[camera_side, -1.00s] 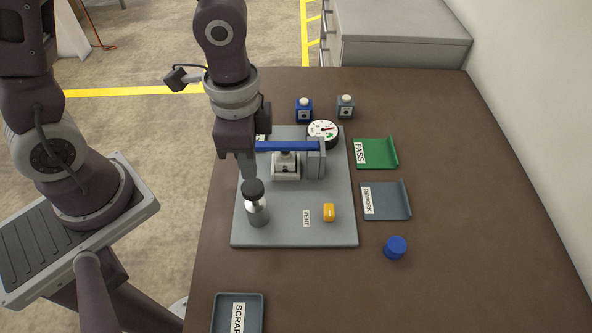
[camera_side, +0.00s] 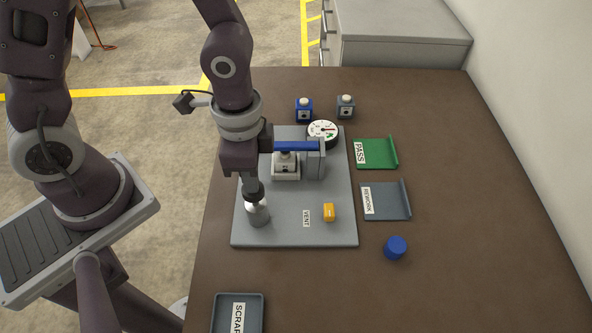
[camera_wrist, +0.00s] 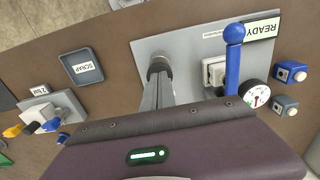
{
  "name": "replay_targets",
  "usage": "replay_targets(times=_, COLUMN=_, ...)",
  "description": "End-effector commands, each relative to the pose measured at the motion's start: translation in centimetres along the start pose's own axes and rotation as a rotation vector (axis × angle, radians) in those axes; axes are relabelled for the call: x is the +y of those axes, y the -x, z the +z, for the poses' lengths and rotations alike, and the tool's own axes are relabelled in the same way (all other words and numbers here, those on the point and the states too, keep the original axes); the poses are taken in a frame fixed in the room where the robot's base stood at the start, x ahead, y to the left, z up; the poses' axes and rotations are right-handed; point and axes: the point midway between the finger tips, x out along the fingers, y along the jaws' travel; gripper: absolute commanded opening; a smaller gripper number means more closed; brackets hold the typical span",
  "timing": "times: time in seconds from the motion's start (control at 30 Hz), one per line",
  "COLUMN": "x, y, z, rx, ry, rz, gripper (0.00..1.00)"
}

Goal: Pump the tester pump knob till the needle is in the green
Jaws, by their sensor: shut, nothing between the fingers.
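The tester pump is a silver cylinder (camera_side: 258,214) with a black knob (camera_side: 254,195) on the grey base plate (camera_side: 285,225). My gripper (camera_side: 250,182) is shut and empty, its fingertips right over the knob and seemingly touching it. In the wrist view the shut fingers (camera_wrist: 157,80) reach toward the black knob (camera_wrist: 157,63). The round white gauge (camera_side: 322,131) stands at the back of the plate and also shows in the wrist view (camera_wrist: 256,95). It has a green patch, but the needle is too small to read against it.
A blue lever (camera_side: 297,146) lies over a white clamp block (camera_side: 286,167) close beside my gripper. An orange vent piece (camera_side: 329,212) sits on the plate. The green PASS tray (camera_side: 372,153), REWORK tray (camera_side: 384,200) and SCRAP tray (camera_side: 255,310) are around it. A blue cap (camera_side: 395,247) lies right.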

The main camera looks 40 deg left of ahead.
Motion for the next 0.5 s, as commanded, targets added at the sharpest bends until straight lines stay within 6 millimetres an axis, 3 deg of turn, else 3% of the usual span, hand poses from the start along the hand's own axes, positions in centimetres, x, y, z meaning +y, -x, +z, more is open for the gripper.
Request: replay_targets(times=0.5, x=0.0, y=-1.6, z=0.0, rx=-0.001, ry=0.000, rz=0.001, gripper=0.00)
